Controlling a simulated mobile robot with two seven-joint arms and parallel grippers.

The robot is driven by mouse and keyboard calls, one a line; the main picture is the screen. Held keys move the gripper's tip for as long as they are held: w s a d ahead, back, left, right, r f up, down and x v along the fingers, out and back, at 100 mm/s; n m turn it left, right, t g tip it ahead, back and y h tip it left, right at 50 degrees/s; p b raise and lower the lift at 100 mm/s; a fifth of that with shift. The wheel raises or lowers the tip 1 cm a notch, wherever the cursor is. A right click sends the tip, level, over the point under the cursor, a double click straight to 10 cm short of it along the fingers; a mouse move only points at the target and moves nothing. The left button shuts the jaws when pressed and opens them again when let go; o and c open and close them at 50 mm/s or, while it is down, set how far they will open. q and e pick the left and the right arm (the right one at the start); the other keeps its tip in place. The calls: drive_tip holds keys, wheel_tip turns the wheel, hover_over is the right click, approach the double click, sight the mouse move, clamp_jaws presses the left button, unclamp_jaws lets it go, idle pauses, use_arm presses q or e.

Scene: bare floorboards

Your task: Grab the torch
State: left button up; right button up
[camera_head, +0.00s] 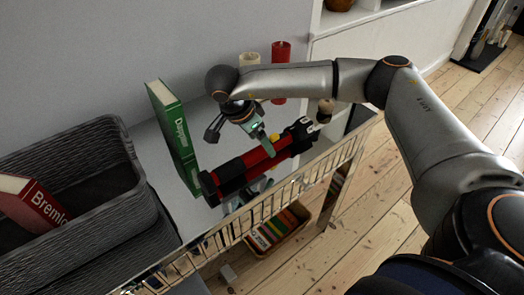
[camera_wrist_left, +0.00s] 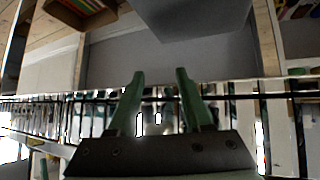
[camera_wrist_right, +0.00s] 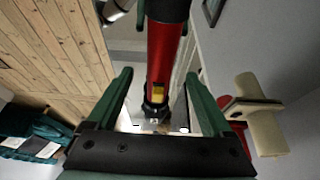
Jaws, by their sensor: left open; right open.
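The torch (camera_head: 250,165), red with black ends, lies slanted on the shelf (camera_head: 168,172) beside the wire rail. My right gripper (camera_head: 266,146) is above the torch's middle and reaches down to it. In the right wrist view the torch (camera_wrist_right: 162,55) runs between the two green fingers of my right gripper (camera_wrist_right: 160,80), which are apart with gaps on both sides. Contact cannot be told. My left gripper (camera_wrist_left: 160,74) is open and empty in the left wrist view, facing a metal rail; it is not seen in the head view.
A green book (camera_head: 174,132) stands left of the torch. A grey woven basket (camera_head: 120,222) with a red book (camera_head: 34,205) is further left. The wire rail (camera_head: 280,197) edges the shelf. Red (camera_head: 281,62) and cream (camera_head: 250,59) cylinders stand behind. A box of books (camera_head: 275,230) is below.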

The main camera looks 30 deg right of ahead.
sight(262, 147)
drive_tip(key=x, duration=0.4)
drive_tip(key=shift+a+f, duration=0.1)
drive_tip(key=shift+f, duration=0.05)
drive_tip(key=shift+c, duration=0.4)
clamp_jaws()
